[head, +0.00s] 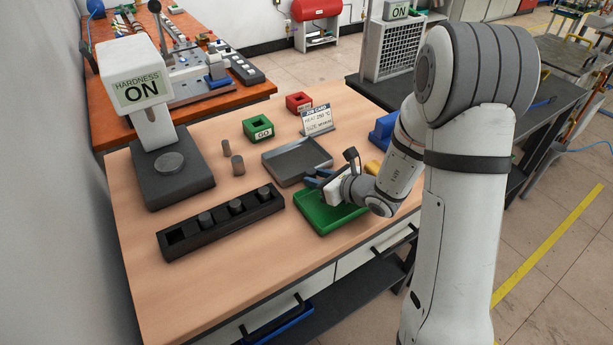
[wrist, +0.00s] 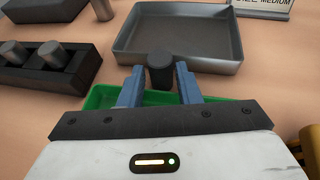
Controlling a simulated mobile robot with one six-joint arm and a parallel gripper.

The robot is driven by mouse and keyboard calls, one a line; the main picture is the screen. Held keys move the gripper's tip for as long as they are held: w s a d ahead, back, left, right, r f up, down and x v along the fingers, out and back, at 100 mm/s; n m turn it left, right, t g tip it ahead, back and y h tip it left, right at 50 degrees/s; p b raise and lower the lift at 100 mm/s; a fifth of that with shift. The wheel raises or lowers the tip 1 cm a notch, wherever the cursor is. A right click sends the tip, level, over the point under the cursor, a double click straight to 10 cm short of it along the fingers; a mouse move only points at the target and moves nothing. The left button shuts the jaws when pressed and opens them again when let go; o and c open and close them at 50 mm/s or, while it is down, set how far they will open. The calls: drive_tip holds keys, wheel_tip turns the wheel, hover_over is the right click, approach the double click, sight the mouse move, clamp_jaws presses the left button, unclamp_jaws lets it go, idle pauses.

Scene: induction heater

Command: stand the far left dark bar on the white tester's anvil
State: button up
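The white tester (head: 140,85), reading "HARDNESS ON", stands at the left of the table with its round grey anvil (head: 169,162) bare. My gripper (wrist: 160,85) appears shut on a dark bar (wrist: 159,72), which is upright between the blue fingertips over the far side of the green tray (wrist: 100,97). The held bar is hard to make out in the head view. A long black holder (head: 190,240) has several grey bars in its holes; its near left hole looks empty.
A grey metal tray (head: 272,158) lies just beyond the green tray, with a job card (head: 317,120) behind it. A green block (head: 257,128) and a red block (head: 298,102) stand at the back. The table's front left is clear.

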drive_tip(key=shift+w+a, duration=0.15)
drive_tip(key=shift+a, duration=0.05)
drive_tip(key=shift+c, duration=0.3)
clamp_jaws()
